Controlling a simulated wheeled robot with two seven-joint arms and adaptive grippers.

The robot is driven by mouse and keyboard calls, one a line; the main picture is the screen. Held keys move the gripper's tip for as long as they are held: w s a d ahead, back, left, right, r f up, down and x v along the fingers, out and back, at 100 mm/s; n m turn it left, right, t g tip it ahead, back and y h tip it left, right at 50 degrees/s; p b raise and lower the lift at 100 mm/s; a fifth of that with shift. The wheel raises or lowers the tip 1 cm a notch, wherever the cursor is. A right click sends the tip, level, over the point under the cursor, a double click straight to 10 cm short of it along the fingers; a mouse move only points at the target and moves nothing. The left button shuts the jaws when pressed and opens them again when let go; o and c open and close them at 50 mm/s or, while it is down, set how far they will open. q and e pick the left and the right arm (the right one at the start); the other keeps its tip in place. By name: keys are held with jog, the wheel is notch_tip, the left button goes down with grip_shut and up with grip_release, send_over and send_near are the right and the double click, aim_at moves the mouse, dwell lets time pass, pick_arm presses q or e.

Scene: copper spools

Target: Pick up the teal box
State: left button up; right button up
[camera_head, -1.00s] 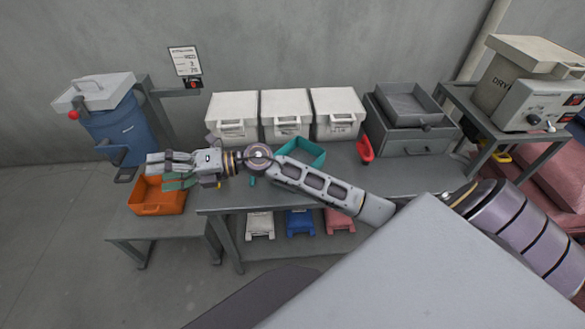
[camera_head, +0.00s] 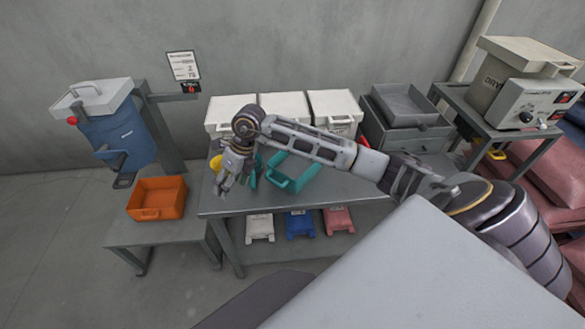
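The teal box (camera_head: 283,182) is an open-topped bin with a front handle. It sits on the grey table (camera_head: 330,194) in front of the white bins, its far right part hidden behind my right arm. My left gripper is not in view.
An orange bin (camera_head: 158,195) stands on a lower table at left. White bins (camera_head: 341,103) line the back, with grey trays (camera_head: 407,104) to their right. A yellow object (camera_head: 216,164) is behind my gripper.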

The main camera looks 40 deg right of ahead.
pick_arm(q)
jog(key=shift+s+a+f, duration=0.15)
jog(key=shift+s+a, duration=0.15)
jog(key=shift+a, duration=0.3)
pick_arm(e)
jog(key=w+d+r+m+h, duration=0.1)
jog(key=d+h, duration=0.5)
jog(key=d, duration=0.8)
jog(key=shift+d+r+m+g, duration=0.15)
jog(key=shift+r+m+g, duration=0.2)
jog(key=shift+r, duration=0.5)
jog(key=shift+f, duration=0.1)
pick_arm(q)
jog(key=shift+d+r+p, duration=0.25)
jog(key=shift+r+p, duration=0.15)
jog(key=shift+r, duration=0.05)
pick_arm(e)
send_over(273, 171)
jog(key=s+a, duration=0.2)
jog(key=s, duration=0.2)
jog(key=shift+w+f, duration=0.15)
jog(key=shift+f, duration=1.95)
jog(key=shift+w+f, duration=0.1)
jog(key=shift+f, duration=1.95)
jog(key=shift+f, duration=0.1)
